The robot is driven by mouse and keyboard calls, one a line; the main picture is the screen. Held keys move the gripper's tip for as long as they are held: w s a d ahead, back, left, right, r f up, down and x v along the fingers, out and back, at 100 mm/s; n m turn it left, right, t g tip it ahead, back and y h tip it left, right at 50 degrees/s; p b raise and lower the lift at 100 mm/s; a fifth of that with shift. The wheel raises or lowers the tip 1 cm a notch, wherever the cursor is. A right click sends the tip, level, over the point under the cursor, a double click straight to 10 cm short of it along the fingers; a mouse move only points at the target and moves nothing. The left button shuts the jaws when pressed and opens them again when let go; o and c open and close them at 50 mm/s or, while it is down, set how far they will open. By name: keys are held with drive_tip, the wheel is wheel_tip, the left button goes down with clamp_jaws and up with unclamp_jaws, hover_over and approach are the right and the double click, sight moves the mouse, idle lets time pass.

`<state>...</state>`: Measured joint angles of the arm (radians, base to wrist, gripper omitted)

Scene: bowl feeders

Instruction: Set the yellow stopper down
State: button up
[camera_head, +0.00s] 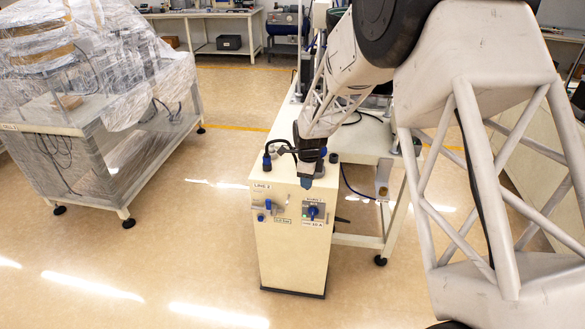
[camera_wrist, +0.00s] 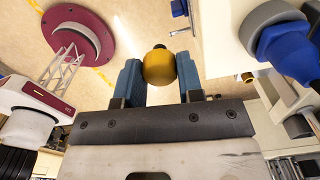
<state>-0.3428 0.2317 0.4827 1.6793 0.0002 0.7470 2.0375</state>
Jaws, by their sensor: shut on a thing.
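The yellow stopper (camera_wrist: 158,66) is a rounded, mustard-yellow piece with a small dark tip. It sits between the two blue fingers of my gripper (camera_wrist: 159,78) in the wrist view, and the fingers are shut on it. In the head view my gripper (camera_head: 306,181) points down at the front top edge of the cream cabinet (camera_head: 290,250). The stopper cannot be made out there. I cannot tell how far the gripper is above the cabinet top.
Dark-capped posts (camera_head: 267,161) stand on the cabinet top beside my gripper. A large blue knob (camera_wrist: 288,45) is close on the right in the wrist view. A white table (camera_head: 362,140) stands behind the cabinet. A plastic-wrapped bench (camera_head: 90,125) is left, across open floor.

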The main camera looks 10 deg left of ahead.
drive_tip(key=shift+a+r+m, duration=0.4)
drive_tip(key=shift+a+r, duration=0.65)
drive_tip(key=shift+r, duration=0.3)
hover_over(293, 167)
drive_tip(key=shift+a+f, duration=0.1)
drive_tip(key=shift+f, duration=0.65)
drive_tip(key=shift+f, duration=1.75)
drive_tip(key=shift+f, duration=0.15)
drive_tip(key=o, duration=1)
